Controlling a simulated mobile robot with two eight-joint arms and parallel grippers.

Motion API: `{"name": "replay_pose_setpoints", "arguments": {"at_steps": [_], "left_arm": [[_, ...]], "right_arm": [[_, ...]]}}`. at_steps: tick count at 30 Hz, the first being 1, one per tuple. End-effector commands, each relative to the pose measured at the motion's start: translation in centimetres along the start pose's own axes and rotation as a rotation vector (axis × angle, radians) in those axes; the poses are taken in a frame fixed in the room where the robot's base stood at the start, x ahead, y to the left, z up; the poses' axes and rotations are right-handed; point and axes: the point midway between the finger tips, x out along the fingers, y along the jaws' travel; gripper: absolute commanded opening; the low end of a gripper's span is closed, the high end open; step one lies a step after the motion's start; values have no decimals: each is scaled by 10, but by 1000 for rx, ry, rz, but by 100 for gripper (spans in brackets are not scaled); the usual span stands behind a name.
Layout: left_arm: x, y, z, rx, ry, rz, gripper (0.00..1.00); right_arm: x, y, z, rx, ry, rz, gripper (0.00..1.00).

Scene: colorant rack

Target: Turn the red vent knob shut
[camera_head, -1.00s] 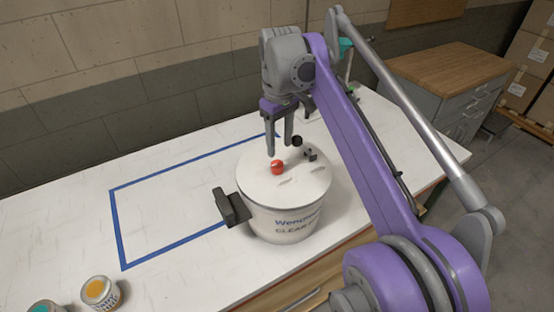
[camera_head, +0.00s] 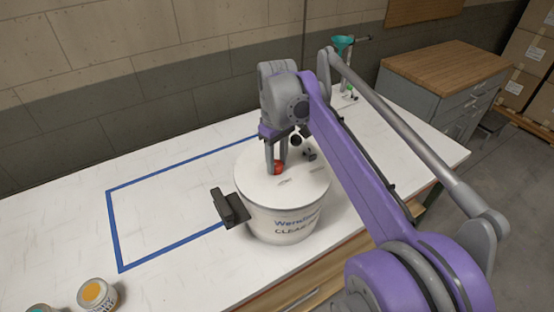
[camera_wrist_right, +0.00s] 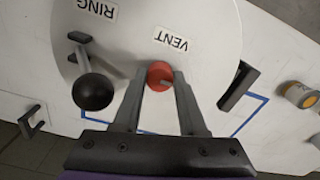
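The red vent knob (camera_head: 277,168) sits on the lid of a white pot (camera_head: 285,222). It also shows in the right wrist view (camera_wrist_right: 159,73), beside the VENT label (camera_wrist_right: 171,40). My right gripper (camera_head: 276,166) is lowered over the knob. In the wrist view, the fingers (camera_wrist_right: 161,78) stand apart with the knob between their tips. Whether the fingertips touch it is hard to tell. A small grey piece shows on the knob between the fingers. My left gripper is not in view.
A black ball-topped lever (camera_wrist_right: 93,91) stands on the lid close to the fingers, near the RING label (camera_wrist_right: 96,8). A dark handle (camera_head: 230,207) juts from the pot. Open cans (camera_head: 97,295) stand at the front left. The blue-taped area (camera_head: 114,228) is clear.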

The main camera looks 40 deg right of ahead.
Motion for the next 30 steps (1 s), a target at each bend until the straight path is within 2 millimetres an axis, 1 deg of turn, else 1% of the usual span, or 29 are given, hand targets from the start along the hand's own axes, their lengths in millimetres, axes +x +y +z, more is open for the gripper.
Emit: {"name": "replay_pose_setpoints", "arguments": {"at_steps": [1, 2, 8, 14, 20, 30], "left_arm": [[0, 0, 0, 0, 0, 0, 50], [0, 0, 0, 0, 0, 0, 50], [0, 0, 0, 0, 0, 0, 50], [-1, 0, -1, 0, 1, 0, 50], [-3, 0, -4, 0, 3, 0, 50], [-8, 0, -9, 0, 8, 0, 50]], "right_arm": [[0, 0, 0, 0, -1, -1, 5], [0, 0, 0, 0, -1, -1, 0], [0, 0, 0, 3, -1, -1, 0], [0, 0, 0, 46, -2, -1, 0], [0, -1, 0, 162, -3, 0, 0], [0, -2, 0, 471, -4, 0, 0]]}}
